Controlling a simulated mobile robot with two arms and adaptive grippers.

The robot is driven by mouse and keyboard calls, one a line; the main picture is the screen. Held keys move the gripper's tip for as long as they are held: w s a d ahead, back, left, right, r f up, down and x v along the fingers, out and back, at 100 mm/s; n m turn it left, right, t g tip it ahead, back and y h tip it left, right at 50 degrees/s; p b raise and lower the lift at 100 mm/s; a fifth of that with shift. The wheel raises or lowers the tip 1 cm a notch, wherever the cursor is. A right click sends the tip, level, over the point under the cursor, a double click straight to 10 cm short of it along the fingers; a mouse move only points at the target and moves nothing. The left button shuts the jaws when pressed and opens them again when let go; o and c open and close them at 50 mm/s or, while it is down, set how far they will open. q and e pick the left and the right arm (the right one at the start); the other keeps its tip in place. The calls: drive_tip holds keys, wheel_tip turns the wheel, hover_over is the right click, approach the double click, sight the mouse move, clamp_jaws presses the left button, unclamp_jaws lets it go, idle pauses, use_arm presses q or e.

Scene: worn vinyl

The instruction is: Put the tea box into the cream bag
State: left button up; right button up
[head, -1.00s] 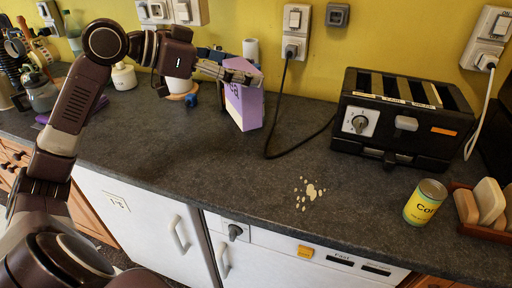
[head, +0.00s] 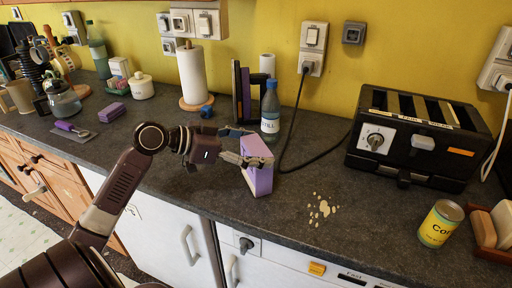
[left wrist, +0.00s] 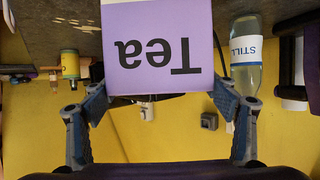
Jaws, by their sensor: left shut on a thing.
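I see no cream bag in these frames. My right gripper is not in view.
A water bottle (head: 270,112) stands just behind the tea box on the dark counter (head: 300,245). A paper towel roll (head: 194,75) is behind. The toaster (head: 415,140), a yellow can (head: 440,224) and a tray (head: 490,252) are right.

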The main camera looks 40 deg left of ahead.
use_arm(q)
drive_tip(key=shift+f, duration=0.15)
drive_tip(key=o, duration=1.7)
drive_tip(key=shift+s+r, duration=0.1)
drive_tip(key=shift+r, duration=0.1)
